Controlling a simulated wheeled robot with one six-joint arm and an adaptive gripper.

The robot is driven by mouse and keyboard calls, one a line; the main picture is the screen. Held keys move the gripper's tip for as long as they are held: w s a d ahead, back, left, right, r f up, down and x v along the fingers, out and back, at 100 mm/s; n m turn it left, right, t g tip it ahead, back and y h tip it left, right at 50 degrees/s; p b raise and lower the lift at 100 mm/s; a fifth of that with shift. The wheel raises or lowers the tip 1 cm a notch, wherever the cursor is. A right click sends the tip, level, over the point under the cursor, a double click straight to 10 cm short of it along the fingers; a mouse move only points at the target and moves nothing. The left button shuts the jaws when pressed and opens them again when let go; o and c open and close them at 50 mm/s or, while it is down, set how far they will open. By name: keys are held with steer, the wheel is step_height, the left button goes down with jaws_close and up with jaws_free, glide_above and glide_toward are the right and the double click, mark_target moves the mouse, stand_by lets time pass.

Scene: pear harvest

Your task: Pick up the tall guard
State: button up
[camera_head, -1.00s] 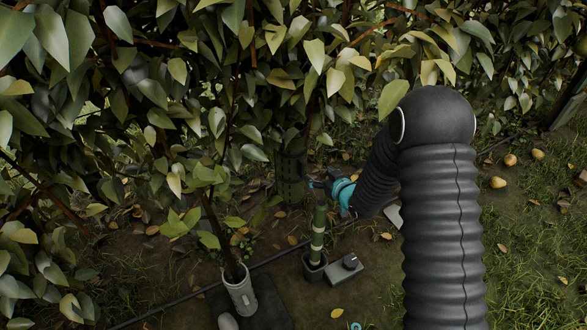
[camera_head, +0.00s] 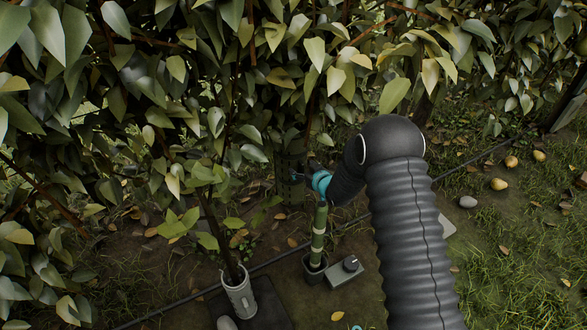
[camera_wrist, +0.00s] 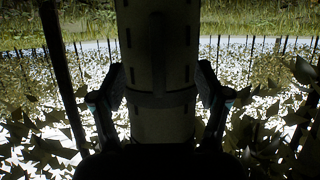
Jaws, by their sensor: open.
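The tall guard (camera_head: 290,184) is a dark upright cylinder with rows of slots, standing at the foot of the hedge, its top partly hidden by leaves. In the wrist view the slotted guard (camera_wrist: 160,50) fills the middle, upright, with a band across it. My gripper (camera_head: 305,174) is beside the guard in the head view. In the wrist view my gripper (camera_wrist: 160,105) is open, one finger on each side of the guard. A small gap shows beside the lower fingers; whether the upper parts touch it I cannot tell.
A grey guard (camera_head: 240,296) around a young tree stands front left. A green banded stake (camera_head: 318,232) in a dark pot stands just in front of my gripper, with a grey box (camera_head: 343,271) beside it. A thin dark hose crosses the ground. Leaves hang close overhead.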

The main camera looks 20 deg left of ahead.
mark_target(294, 168)
steer(key=shift+x, duration=1.45)
steer(key=shift+d, duration=0.1)
steer(key=shift+c, duration=0.2)
jaws_close()
